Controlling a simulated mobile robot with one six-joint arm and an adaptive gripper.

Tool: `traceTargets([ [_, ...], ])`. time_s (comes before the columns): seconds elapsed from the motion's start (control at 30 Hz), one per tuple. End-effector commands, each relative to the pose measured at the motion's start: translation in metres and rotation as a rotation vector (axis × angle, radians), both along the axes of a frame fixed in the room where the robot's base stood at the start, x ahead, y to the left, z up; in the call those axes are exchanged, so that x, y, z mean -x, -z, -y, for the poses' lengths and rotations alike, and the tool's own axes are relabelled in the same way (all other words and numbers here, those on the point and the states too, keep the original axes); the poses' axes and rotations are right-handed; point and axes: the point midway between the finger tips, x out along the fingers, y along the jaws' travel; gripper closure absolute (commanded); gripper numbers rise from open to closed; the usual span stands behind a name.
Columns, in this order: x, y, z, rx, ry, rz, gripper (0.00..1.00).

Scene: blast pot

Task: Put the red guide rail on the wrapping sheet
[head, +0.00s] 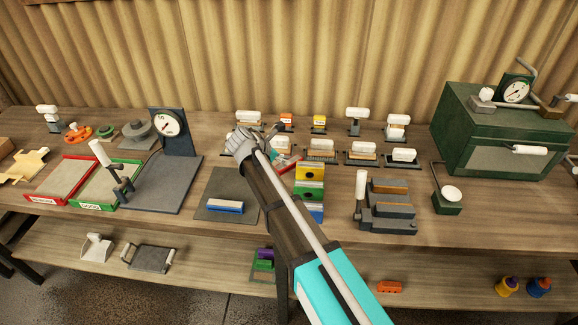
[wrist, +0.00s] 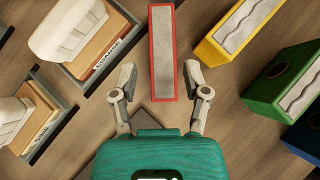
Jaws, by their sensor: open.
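The red guide rail (wrist: 153,50) is a long red bar with a pale, patterned top face. In the head view only a sliver of it (head: 289,166) shows beside my arm. My gripper (wrist: 160,74) is open, with one finger on each side of the rail's near end and gaps to both; it also shows in the head view (head: 272,142). A flat dark grey sheet (head: 215,186), apparently the wrapping sheet, lies on the bench left of my arm. A blue bar with a pale top (head: 225,207) lies on it.
Yellow (wrist: 235,35), green (wrist: 284,82) and blue (wrist: 308,133) blocks stand close right of the red rail. White-handled stamps (wrist: 70,30) stand close on its left. A dial gauge stand (head: 172,130) is left of the sheet.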

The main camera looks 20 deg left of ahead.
Motion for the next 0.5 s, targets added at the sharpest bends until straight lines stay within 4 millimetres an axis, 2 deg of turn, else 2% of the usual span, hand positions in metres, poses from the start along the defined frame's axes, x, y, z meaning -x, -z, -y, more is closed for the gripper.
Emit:
traceTargets([
  [0.5, -0.024, 0.035, 0.018, 0.0, 0.001, 0.0, 0.4],
])
